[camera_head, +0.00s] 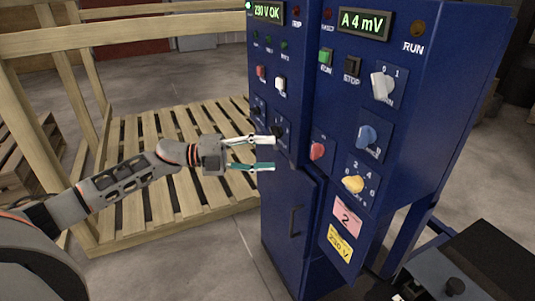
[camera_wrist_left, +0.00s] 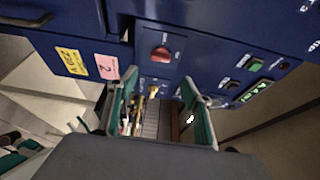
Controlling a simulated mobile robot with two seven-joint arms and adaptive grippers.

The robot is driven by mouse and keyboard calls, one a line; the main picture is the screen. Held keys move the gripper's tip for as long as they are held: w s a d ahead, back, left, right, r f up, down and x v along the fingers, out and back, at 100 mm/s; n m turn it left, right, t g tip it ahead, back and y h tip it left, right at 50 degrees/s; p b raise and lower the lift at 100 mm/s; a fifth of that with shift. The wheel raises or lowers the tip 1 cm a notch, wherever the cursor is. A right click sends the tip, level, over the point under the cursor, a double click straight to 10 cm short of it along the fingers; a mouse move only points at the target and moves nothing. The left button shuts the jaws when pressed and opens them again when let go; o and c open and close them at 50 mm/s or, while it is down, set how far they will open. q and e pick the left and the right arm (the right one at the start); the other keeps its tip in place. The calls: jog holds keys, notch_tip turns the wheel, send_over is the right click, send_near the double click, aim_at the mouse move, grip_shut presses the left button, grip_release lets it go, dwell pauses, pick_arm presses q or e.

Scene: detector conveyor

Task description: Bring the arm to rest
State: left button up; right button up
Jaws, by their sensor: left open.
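My left arm (camera_head: 130,178) reaches in from the left in the head view, in front of the wooden slats. My left gripper (camera_head: 267,153) is open and empty, its two fingers apart beside the left part of the blue cabinet (camera_head: 290,215). Whether the fingertips touch the cabinet I cannot tell. In the left wrist view the open fingers of this gripper (camera_wrist_left: 160,108) face the cabinet front, with a red knob (camera_wrist_left: 160,53) beyond them. The same red knob shows in the head view (camera_head: 317,151). My right gripper is not in view.
The cabinet carries a white knob (camera_head: 383,86), a blue knob (camera_head: 367,137), a yellow knob (camera_head: 353,184) and a lit display (camera_head: 364,23) reading "A 4 mV". A wooden slatted frame (camera_head: 150,215) stands behind the arm. Open floor (camera_head: 210,262) lies left of the cabinet.

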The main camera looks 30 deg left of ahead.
pick_arm(q)
jog(key=s+d+f+n+t+y, duration=0.3)
jog(key=d+f+n, duration=0.1)
jog(key=f+n, duration=0.4)
jog(key=s+d+f+n+t+y, duration=0.35)
jog(key=f+n, duration=0.35)
jog(key=f, duration=0.4)
jog(key=s+d+f+n+g+y, duration=0.2)
jog(key=s+f+n+g+y, duration=0.3)
jog(key=s+f+n, duration=0.6)
jog(key=s+f+y, duration=0.1)
jog(key=s+f, duration=0.7)
jog(key=s, duration=0.2)
jog(key=shift+d+p, duration=0.15)
jog(key=shift+p, duration=0.25)
jog(key=shift+s+y, duration=0.1)
jog(key=shift+y, duration=0.15)
